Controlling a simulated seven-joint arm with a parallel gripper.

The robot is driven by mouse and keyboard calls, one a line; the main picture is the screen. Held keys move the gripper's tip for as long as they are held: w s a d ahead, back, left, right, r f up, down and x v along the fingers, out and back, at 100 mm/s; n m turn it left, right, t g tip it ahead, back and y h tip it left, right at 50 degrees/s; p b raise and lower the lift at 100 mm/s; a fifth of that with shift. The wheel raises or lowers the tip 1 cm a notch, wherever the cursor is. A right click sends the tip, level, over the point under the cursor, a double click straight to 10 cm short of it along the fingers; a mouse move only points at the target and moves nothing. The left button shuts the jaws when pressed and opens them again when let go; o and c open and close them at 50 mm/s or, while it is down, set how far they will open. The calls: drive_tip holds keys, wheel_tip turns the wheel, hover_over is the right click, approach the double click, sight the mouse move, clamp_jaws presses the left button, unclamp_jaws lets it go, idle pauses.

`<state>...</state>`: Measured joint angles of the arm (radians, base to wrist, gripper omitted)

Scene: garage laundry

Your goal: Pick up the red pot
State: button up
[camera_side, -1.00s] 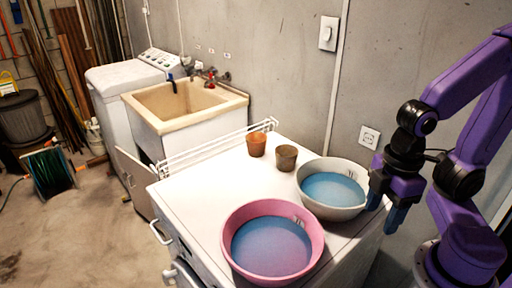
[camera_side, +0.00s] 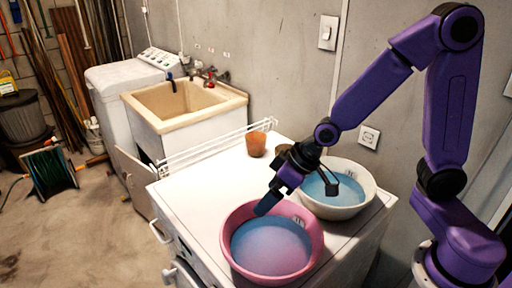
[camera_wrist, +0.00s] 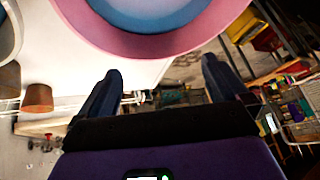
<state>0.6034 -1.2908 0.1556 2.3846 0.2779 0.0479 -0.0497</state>
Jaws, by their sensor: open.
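The red pot (camera_side: 256,144), a small orange-red clay pot, stands upright near the back edge of the white worktop. In the wrist view a pot of that colour (camera_wrist: 38,98) shows at the left, outside the fingers. My gripper (camera_side: 270,202) is open and hangs over the far rim of the pink basin, nearer the camera than the red pot and to its right. In the wrist view my gripper (camera_wrist: 161,72) has its fingers wide apart with nothing between them.
A pink basin (camera_side: 314,232) with a blue inside sits at the worktop's front. A pale basin (camera_side: 367,184) stands behind it, partly covered by my arm. A brown pot (camera_side: 283,149) beside the red pot is mostly hidden. A white drying rack (camera_side: 200,153) edges the worktop's left; bare surface (camera_side: 205,195) lies left.

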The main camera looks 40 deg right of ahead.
drive_tip(key=w+d+f+m+t, duration=0.2)
drive_tip(key=w+m+t, duration=0.1)
drive_tip(key=w, duration=0.5)
drive_tip(key=m+t+h, duration=0.5)
drive_tip(key=m+h, duration=0.2)
drive_tip(key=h, duration=0.3)
approach(253, 137)
drive_tip(key=shift+w+d, duration=0.45)
drive_tip(key=shift+d, duration=0.15)
drive_tip(key=shift+y, duration=0.4)
drive_tip(key=shift+x, duration=2.6)
drive_tip(key=shift+a+f, duration=0.15)
drive_tip(key=c, duration=0.8)
